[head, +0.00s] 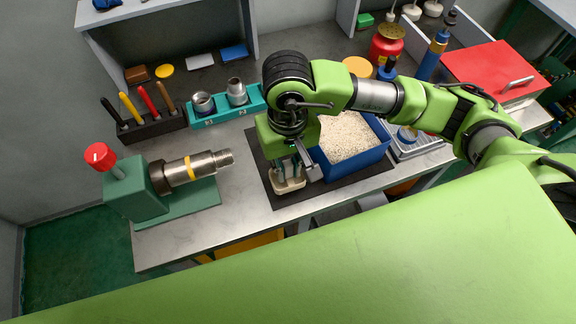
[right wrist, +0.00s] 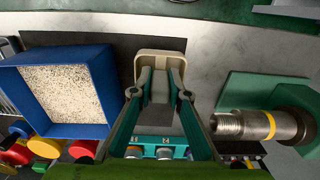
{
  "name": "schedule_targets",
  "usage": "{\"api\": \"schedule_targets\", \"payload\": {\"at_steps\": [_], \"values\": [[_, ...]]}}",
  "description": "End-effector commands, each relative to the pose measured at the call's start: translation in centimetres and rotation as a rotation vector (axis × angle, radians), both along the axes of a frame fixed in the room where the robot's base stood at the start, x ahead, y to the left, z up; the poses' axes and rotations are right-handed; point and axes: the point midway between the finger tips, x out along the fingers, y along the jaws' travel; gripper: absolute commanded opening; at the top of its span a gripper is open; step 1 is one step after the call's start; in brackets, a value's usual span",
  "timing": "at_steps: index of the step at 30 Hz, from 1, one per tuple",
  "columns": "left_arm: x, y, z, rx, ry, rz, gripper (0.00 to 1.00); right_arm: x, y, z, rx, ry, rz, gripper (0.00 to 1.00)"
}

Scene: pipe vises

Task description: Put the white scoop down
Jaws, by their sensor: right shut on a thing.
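The white scoop (head: 289,186) is below my right gripper (head: 288,168), over the left part of the dark mat (head: 262,172) and just left of the blue bin. In the right wrist view the scoop's pale bowl (right wrist: 161,57) lies between and beyond the fingertips of the right gripper (right wrist: 160,92). The right gripper is shut on the scoop. The fingers cover part of it, and I cannot tell whether its underside touches the mat. My left gripper is not in view.
A blue bin (head: 372,155) of pale granules stands close right of the scoop. A green vise (head: 135,190) with a threaded pipe (head: 195,168) is at left. A teal socket rack (head: 213,117) and a tool holder (head: 150,127) stand behind. Bare bench (head: 237,205) lies between vise and mat.

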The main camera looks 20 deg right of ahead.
Motion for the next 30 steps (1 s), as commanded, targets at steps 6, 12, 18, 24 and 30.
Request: {"api": "schedule_targets", "payload": {"at_steps": [6,12,18,24,30], "values": [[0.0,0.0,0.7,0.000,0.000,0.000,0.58,1.2,-0.4,-1.5,0.001,0.001,0.000,0.00],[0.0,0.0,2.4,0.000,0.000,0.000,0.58,1.7,-0.7,-3.7,-0.001,0.007,0.001,0.00],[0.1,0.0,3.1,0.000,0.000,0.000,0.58,1.8,-0.7,-5.4,0.001,0.001,0.003,0.00],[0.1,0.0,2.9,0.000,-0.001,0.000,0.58,1.9,-0.7,-5.5,0.001,-0.001,0.003,0.00],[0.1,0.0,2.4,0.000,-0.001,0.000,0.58,1.9,-0.7,-5.8,0.001,-0.001,0.003,0.19]]}}
